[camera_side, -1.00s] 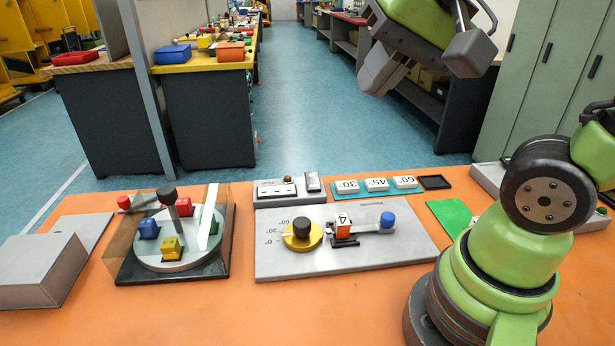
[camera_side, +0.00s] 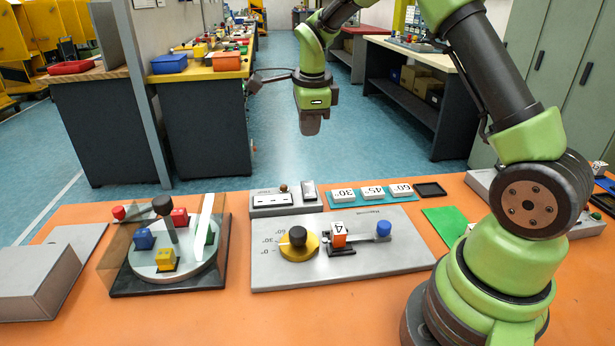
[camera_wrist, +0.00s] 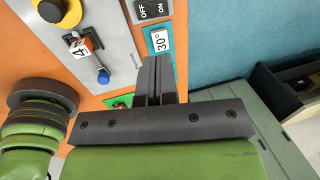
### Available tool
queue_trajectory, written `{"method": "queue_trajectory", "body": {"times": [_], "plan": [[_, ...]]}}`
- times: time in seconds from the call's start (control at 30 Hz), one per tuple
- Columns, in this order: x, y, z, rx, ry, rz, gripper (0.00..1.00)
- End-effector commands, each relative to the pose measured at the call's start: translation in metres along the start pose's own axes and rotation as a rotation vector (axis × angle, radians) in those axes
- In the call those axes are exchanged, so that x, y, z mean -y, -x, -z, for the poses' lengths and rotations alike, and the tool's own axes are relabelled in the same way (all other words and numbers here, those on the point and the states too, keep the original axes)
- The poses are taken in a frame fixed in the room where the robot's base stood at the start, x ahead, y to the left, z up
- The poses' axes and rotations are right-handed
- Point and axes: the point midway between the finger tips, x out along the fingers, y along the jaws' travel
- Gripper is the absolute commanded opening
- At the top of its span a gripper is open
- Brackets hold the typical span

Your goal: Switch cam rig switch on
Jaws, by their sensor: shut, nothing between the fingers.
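A grey box (camera_side: 272,201) stands behind the plate of the cam rig (camera_side: 300,276). The plate carries a yellow disc with a black knob (camera_side: 298,236), an orange block marked 4 (camera_side: 338,236) and a lever with a blue knob (camera_side: 384,229). My gripper (camera_side: 311,130) is shut and empty, pointing down, raised well above the bench and apart from the switch.
Cards marked 30 (camera_side: 343,195), 45 and 60 lie on a teal strip right of the switch, beside a black tray (camera_side: 430,190). A turntable rig with coloured blocks (camera_side: 170,255) and a grey box (camera_side: 38,278) stand to the left. A green sheet (camera_side: 445,224) lies right.

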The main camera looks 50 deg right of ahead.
Motion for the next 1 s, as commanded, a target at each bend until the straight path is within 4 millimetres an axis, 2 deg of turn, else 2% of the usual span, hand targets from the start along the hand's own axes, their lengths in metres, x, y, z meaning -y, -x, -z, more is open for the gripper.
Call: {"method": "queue_trajectory", "body": {"times": [0.4,0.53,0.67,1.0], "plan": [[0.002,-0.005,0.001,-0.005,-0.023,-0.003,0.0],[0.001,-0.012,0.001,-0.006,-0.022,-0.004,0.0],[0.0,-0.033,0.002,-0.008,-0.022,-0.008,0.0],[0.0,-0.105,0.002,-0.007,-0.021,-0.007,0.0]]}}
